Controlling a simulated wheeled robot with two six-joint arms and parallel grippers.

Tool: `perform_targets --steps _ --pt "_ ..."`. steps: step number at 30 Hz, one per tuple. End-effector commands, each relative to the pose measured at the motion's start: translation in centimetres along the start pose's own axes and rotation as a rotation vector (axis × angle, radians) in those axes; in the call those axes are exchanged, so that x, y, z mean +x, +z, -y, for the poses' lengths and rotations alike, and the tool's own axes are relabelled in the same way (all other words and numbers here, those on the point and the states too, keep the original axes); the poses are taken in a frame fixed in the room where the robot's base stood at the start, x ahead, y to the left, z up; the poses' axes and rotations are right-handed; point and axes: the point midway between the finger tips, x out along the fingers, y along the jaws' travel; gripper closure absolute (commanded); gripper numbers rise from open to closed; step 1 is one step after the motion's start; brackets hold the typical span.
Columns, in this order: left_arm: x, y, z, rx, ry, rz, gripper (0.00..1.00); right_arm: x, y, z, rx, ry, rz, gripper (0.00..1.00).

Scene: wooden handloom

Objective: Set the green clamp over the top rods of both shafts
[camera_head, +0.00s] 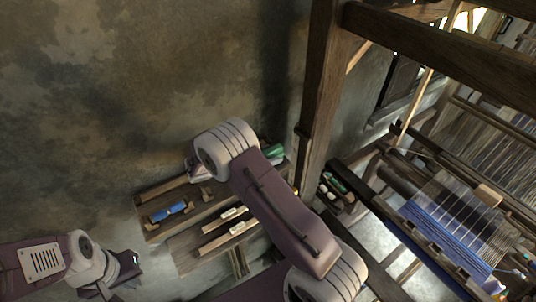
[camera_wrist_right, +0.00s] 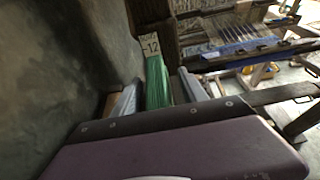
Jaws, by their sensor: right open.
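A green block (camera_head: 273,153), which looks like the clamp, lies at the back of the wooden shelf, partly hidden by my right wrist. In the right wrist view the green clamp (camera_wrist_right: 157,84) stands between the two pale fingers of my right gripper (camera_wrist_right: 158,92). That gripper is open, with a finger on each side of the clamp; contact cannot be told. My left gripper (camera_head: 120,272) is low at the left, away from the shelf; its opening is unclear. The loom (camera_head: 455,215) stands at the right with blue and pale threads; I cannot clearly make out the shafts' top rods.
The wooden shelf (camera_head: 152,226) against the wall holds a blue roll (camera_head: 168,212) and several pale pieces. A label marked 12 (camera_wrist_right: 150,44) shows behind the clamp.

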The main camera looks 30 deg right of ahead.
Motion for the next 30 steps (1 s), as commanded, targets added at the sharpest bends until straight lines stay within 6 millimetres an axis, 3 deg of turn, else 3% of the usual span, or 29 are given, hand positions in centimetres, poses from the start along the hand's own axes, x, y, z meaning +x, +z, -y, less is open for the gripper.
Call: perform_targets --steps 5,14,15,21,25,30 --pt "1.1 0.1 0.0 0.0 0.0 0.0 1.0 -1.1 -0.4 -0.1 0.002 0.004 0.0 0.5" --pt "4.6 0.5 0.1 0.0 0.0 0.0 1.0 -7.8 -0.7 -0.1 0.003 0.007 -0.002 0.5" --pt "4.7 0.5 0.1 0.0 0.0 0.0 1.0 -8.0 0.8 -0.1 0.008 0.003 -0.003 0.5" --pt "5.8 0.6 0.1 0.0 0.0 0.0 1.0 -9.4 5.1 0.0 0.006 0.002 -0.003 0.5" --pt "6.0 0.6 0.1 0.0 0.0 0.0 1.0 -10.0 6.8 0.0 0.003 0.001 -0.002 0.5" --pt "6.0 0.6 0.1 0.0 0.0 0.0 1.0 -10.3 7.5 0.0 0.0 -0.001 0.0 0.5"
